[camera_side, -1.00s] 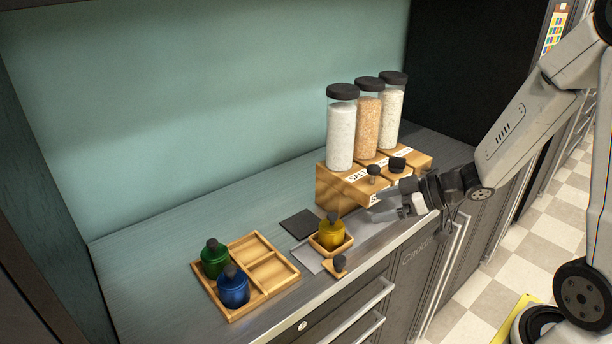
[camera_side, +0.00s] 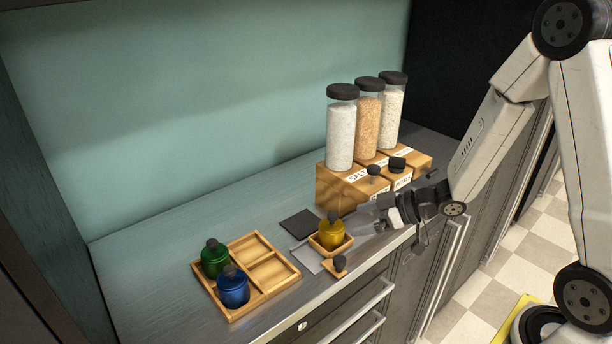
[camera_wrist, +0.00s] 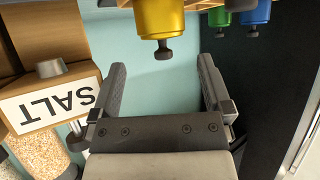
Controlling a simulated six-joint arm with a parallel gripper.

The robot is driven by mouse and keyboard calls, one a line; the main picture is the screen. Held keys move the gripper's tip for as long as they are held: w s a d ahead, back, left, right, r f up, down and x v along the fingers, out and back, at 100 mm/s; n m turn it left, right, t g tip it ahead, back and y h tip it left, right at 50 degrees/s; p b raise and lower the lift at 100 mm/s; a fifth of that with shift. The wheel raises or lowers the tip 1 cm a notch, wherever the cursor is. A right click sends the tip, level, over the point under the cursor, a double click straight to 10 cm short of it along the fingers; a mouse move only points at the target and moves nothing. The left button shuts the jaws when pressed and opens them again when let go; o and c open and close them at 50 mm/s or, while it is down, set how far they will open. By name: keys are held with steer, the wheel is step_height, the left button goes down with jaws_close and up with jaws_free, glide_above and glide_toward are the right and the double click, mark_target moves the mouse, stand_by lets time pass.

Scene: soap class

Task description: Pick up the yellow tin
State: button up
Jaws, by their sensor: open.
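The yellow tin (camera_side: 331,236) has a dark knob on top and stands upright in a small wooden tray (camera_side: 341,249) near the counter's front edge. My gripper (camera_side: 362,226) is just to the right of the tin, low over the counter, with its fingers pointing left toward it. In the wrist view my gripper (camera_wrist: 162,88) is open and empty, and the yellow tin (camera_wrist: 158,18) shows upside down beyond the fingertips, roughly in line with the gap. The tin is not between the fingers.
A wooden box (camera_side: 335,190) with tall jars and a SALT label stands behind my gripper. A divided tray (camera_side: 283,284) holds a green tin (camera_side: 214,260) and a blue tin (camera_side: 233,289) at left.

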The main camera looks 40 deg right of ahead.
mark_target(337, 225)
steer(key=shift+x, duration=1.35)
steer(key=shift+x, duration=2.6)
steer(key=shift+s, duration=0.1)
steer(key=c, duration=1.2)
steer(key=shift+r, duration=5)
